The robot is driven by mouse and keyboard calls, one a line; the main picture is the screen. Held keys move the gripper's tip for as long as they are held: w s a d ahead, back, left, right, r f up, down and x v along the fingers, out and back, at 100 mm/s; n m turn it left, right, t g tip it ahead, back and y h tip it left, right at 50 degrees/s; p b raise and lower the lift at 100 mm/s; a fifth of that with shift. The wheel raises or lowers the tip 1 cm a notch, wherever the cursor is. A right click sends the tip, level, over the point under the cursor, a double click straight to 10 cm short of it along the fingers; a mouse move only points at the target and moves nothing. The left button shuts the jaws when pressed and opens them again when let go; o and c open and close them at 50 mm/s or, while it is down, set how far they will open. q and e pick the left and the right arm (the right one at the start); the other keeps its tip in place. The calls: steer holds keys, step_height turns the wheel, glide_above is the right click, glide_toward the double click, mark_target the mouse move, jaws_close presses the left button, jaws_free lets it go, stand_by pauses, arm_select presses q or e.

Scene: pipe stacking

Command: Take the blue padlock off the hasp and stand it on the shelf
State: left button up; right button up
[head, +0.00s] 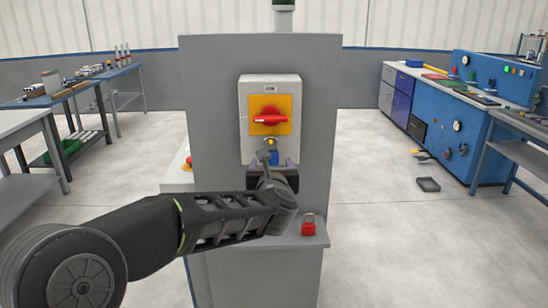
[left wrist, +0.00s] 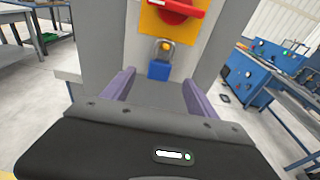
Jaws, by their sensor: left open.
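The blue padlock (left wrist: 158,70) hangs upright by its shackle under the red and yellow switch in the left wrist view. In the head view the padlock (head: 273,158) shows just above my left gripper. The hasp (left wrist: 165,47) shows as a small yellow piece within the shackle. My left gripper (head: 273,166) is open and empty; its two purple fingers (left wrist: 155,80) lie to either side of the padlock in the picture, and I cannot tell how far short of it they are. The grey shelf (head: 262,241) juts from the cabinet below. My right gripper is not in view.
A red padlock (head: 308,225) stands on the right part of the shelf. The grey cabinet (head: 212,100) carries the switch box (head: 270,90) with a red handle (head: 270,118). Workbenches stand far to the left and right, with open floor between.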

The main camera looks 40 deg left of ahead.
mark_target(271, 161)
arm_select(q)
steer(key=shift+w, duration=0.1)
steer(key=x, duration=0.2)
steer(key=shift+w+a, duration=0.15)
steer(key=shift+a, duration=0.05)
steer(key=shift+w+a+p, duration=0.15)
steer(key=shift+w+p, duration=0.1)
steer(key=shift+p, duration=0.15)
steer(key=p+x, duration=0.1)
steer(key=x, duration=0.3)
steer(key=shift+w+a, duration=0.15)
steer(key=shift+w, duration=0.15)
jaws_close()
stand_by(0.8)
